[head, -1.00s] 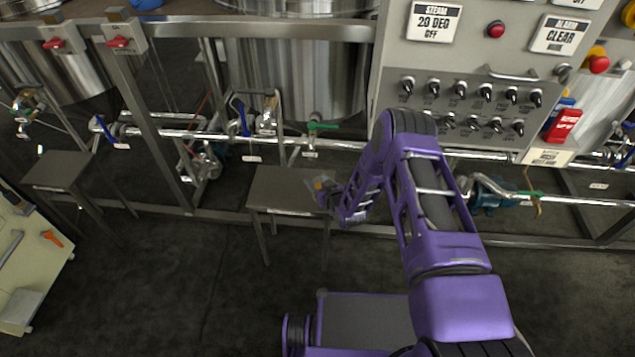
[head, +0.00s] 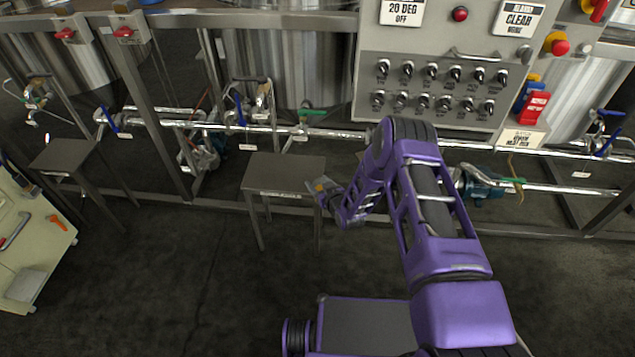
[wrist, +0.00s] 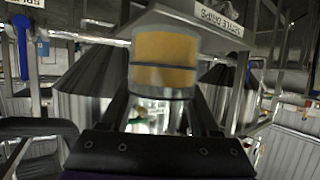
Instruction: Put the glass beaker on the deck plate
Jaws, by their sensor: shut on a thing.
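The glass beaker (wrist: 165,62) is a clear cylinder with amber contents, large in the wrist view. My gripper (wrist: 165,105) is shut on it, with dark fingers on both sides. In the head view the beaker (head: 322,184) is small, at the end of my purple arm, and my gripper (head: 334,193) is partly hidden by its own links. They show beside the right front corner of a grey steel stand (head: 285,172) with a bare top and a label on its front edge. No plate is clearly marked as the deck plate, so I cannot tell whether this stand is it.
A second steel stand (head: 68,154) is at the left. Pipes (head: 330,134) and valves run behind, below steel tanks (head: 290,70). A control panel (head: 440,80) is at upper right. The floor in front is clear.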

